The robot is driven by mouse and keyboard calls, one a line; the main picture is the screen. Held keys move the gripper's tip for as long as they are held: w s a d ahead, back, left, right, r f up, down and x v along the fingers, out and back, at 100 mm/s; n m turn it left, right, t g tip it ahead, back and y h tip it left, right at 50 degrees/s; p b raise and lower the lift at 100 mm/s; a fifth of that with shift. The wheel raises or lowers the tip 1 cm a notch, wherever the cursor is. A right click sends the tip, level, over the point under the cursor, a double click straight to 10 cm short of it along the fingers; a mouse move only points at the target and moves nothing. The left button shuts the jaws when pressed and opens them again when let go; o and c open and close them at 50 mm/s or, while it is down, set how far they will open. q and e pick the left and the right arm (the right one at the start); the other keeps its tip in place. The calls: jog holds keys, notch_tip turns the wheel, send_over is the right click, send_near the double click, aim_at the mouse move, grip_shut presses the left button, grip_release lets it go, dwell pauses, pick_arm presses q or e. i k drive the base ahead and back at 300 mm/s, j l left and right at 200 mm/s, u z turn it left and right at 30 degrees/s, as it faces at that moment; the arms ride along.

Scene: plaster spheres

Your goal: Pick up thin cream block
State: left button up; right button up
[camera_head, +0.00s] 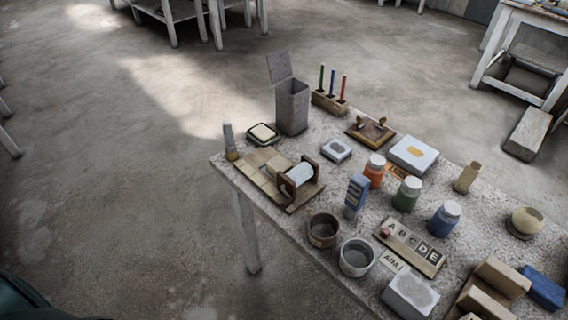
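Several cream blocks are on the table, and I cannot tell for sure which one the task means. A small slim cream block (467,177) stands upright and slightly tilted near the table's right-hand far side. Two longer cream blocks (503,277) and (486,303) lie at the lower right in or on a brown wooden holder, partly cut off by the frame. Neither of my grippers is in view.
The speckled table (330,222) is crowded. Near the upright block are a blue jar (443,220), a green jar (407,194), a white box (413,155) and a round cream ball (526,221). A blue block (543,288) lies at the right. Open floor surrounds the table's left.

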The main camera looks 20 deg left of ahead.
aim_at(276, 163)
jog(key=j+z, duration=0.1)
jog(key=j, duration=0.35)
jog(key=k+j+z, duration=0.1)
jog(key=j, duration=0.4)
jog(key=j+z, duration=0.1)
jog(key=j, duration=0.35)
jog(key=k+j+z, duration=0.1)
jog(key=j, duration=0.35)
jog(key=k+j, duration=0.1)
jog(key=j, duration=0.65)
jog(key=k+j, duration=0.15)
jog(key=j, duration=0.2)
